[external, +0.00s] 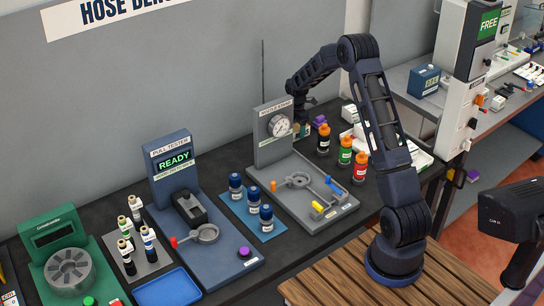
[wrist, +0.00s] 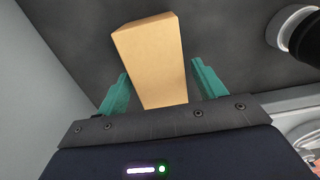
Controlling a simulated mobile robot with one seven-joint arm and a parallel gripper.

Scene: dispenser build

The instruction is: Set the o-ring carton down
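The o-ring carton, a plain tan box (wrist: 155,65), stands out in the wrist view between the two teal fingers of my gripper (wrist: 160,72). A narrow dark gap shows between the right finger and the carton; the left fingertip is very close to its edge. The fingers look open around it. The dark surface shows behind the carton; whether its base rests there is hard to tell. In the external view my gripper (external: 300,120) reaches down behind the hose station, at the back of the bench. The carton is mostly hidden there.
A grey station with a dial gauge (external: 279,125) stands just left of my gripper. Orange-capped bottles (external: 323,140) stand to its right, with white boxes (external: 357,118) behind. The grey wall is close at the back. A white round object (wrist: 290,28) shows in the wrist view.

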